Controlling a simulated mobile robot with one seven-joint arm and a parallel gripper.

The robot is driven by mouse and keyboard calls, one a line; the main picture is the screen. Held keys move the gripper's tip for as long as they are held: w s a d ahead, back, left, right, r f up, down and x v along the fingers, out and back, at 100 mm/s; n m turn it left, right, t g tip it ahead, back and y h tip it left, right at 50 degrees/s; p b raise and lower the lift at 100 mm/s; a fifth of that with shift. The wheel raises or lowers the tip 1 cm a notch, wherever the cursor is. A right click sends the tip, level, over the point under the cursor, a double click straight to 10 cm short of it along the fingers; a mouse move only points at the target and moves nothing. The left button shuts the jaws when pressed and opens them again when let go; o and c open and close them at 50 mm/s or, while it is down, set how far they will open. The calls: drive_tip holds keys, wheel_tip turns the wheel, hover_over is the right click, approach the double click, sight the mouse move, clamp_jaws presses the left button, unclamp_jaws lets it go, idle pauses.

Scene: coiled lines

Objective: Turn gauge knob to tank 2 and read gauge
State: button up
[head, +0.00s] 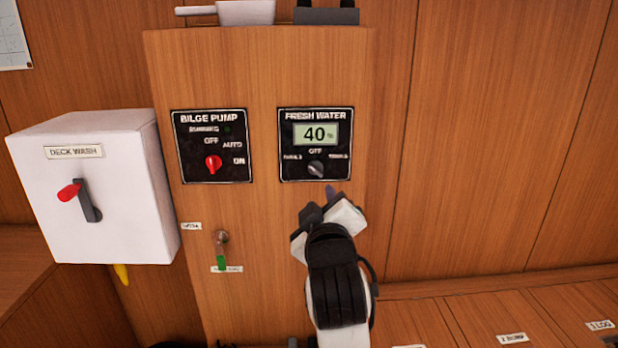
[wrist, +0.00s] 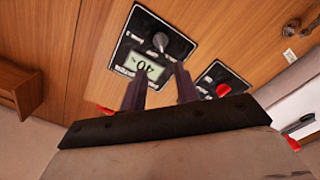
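The FRESH WATER gauge panel (head: 290,172) is a black plate on the wooden column. Its lit display (head: 316,134) reads 40 %. Below it is a small grey knob (head: 316,168), with OFF above it and blurred tank labels to its left and right. I cannot tell for sure which label the knob points at. In the wrist view the knob (wrist: 160,41) is clear of the fingers, beyond their tips. My gripper (head: 320,202) is just below the panel, its two dark fingers apart with nothing between them; they also show in the wrist view (wrist: 159,70).
The BILGE PUMP panel (head: 222,142) with a red knob is left of the gauge. A white DECK WASH box (head: 120,190) with a red-tipped lever stands out further left. A small valve lever (head: 221,245) with a green end is below. The wall to the right is bare.

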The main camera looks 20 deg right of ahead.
sight(316, 171)
drive_tip(key=p+x, duration=0.1)
drive_tip(key=x, duration=1.1)
clamp_jaws()
